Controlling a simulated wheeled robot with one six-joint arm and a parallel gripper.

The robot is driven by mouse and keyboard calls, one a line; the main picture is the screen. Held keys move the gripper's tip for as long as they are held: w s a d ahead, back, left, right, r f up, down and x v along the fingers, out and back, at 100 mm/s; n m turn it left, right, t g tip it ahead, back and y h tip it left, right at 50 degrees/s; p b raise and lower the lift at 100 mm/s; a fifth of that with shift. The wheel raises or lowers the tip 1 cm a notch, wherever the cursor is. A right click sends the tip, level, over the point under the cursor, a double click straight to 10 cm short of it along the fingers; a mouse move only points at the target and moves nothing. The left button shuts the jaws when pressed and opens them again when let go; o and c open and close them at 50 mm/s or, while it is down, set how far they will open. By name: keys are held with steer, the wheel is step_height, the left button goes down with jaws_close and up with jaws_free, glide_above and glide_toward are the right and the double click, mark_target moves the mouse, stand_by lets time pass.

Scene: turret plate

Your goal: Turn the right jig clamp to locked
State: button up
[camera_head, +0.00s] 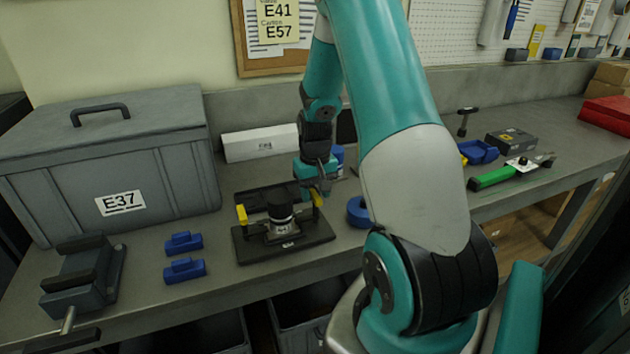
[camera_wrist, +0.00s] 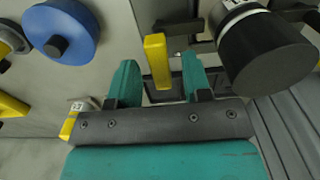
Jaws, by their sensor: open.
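The right jig clamp has a yellow handle (camera_head: 318,198) and stands at the right side of the black jig plate (camera_head: 256,254). In the wrist view the handle (camera_wrist: 157,60) lies between my two teal fingers, with visible gaps on both sides. My gripper (camera_head: 320,190) is open around it, above the plate's right side. I cannot tell whether the clamp is locked. The left jig clamp (camera_head: 242,214), also yellow, is at the plate's left side. A black-topped cylindrical turret (camera_head: 279,204) stands between the clamps; it (camera_wrist: 265,52) is close beside my right finger in the wrist view.
A blue round part (camera_head: 357,211) lies right of the plate. Two blue blocks (camera_head: 184,270) and a dark vise (camera_head: 84,280) are on the left. A grey case (camera_head: 110,160) labelled E37 and a white box (camera_head: 260,143) stand behind. A green-handled tool (camera_head: 494,177) lies far right.

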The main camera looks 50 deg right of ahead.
step_height(320, 180, up, 18)
steer(key=b, duration=0.2)
steer(key=shift+f+b, duration=0.25)
steer(key=shift+b, duration=0.15)
steer(key=s+a+n+t+y, duration=0.1)
steer(key=a+n, duration=0.6)
steer(key=a, duration=1.5)
steer(key=s+a+n+g+y, duration=0.1)
steer(key=s+a+n+y, duration=0.2)
steer(key=s+a, duration=1.1)
steer(key=a+f+n, duration=0.1)
steer(key=a+n, duration=0.1)
steer(key=n, duration=0.1)
steer(key=shift+s+a, duration=0.25)
steer(key=shift+r, duration=0.15)
